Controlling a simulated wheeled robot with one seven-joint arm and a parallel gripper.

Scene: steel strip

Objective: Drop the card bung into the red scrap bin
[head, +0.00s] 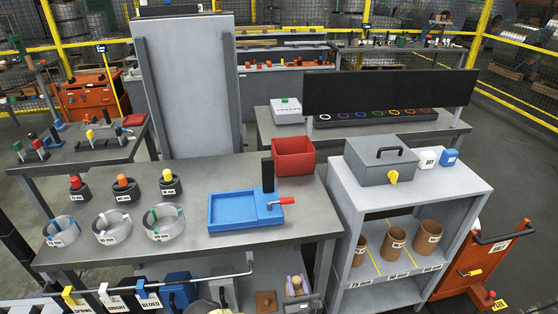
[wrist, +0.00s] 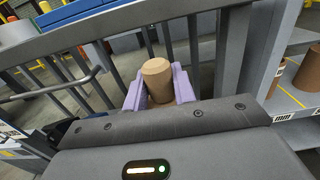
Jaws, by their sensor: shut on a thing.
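The card bung (wrist: 157,80) is a plain brown, slightly tapered plug. In the wrist view it stands between the two lilac fingers of my gripper (wrist: 159,88), which is shut on it. In the head view my gripper (head: 296,285) is low at the bottom, in front of and below the near table's front edge, with the bung small between its fingers. The red scrap bin (head: 293,157) is an open-topped box at the back right corner of that table, farther back and higher than my gripper. Its inner floor is hard to make out.
The near table (head: 140,240) carries a blue tray (head: 232,208) with a black post and red-handled lever, clear rings and dark pots. A grey shelf unit (head: 450,185) on the right holds a lidded box and brown card tubes (head: 395,240). A rail with hooks runs along the table front.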

